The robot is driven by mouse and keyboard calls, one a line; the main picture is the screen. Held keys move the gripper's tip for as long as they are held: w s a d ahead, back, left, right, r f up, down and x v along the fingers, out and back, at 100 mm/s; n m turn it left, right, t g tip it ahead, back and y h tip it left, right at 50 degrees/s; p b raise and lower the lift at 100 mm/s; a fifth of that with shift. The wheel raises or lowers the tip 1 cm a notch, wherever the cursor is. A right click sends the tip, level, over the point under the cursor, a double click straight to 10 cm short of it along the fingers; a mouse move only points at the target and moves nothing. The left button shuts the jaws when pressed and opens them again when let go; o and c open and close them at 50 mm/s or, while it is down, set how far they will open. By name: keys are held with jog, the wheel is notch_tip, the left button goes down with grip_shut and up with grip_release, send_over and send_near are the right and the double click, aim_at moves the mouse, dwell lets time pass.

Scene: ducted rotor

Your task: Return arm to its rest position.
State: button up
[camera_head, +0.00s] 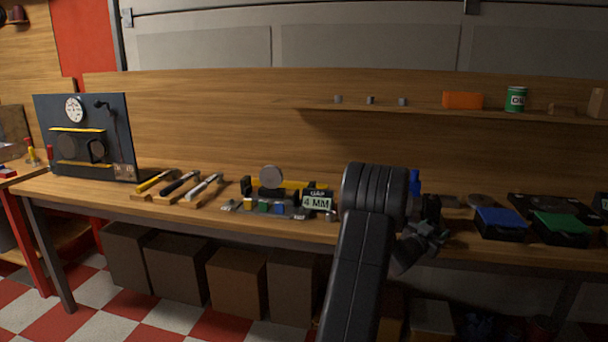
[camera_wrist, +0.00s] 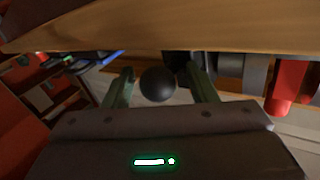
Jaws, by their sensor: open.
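My arm (camera_head: 355,270) rises in front of the workbench in the head view, bent at a thick rounded joint. My gripper (camera_head: 426,236) is partly seen to the right of that joint, near the bench's front edge. In the wrist view the two greenish fingers of my gripper (camera_wrist: 162,85) stand apart. A dark round ball (camera_wrist: 157,84) shows between them; I cannot tell whether it lies between the fingers or beyond them. Nothing is clearly gripped.
A shelf (camera_head: 430,112) runs above. Brown boxes (camera_head: 235,283) stand underneath. Checkered floor (camera_head: 130,315) is open at the front left.

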jog(key=shift+s+d, duration=0.1)
jog(key=shift+d, duration=0.15)
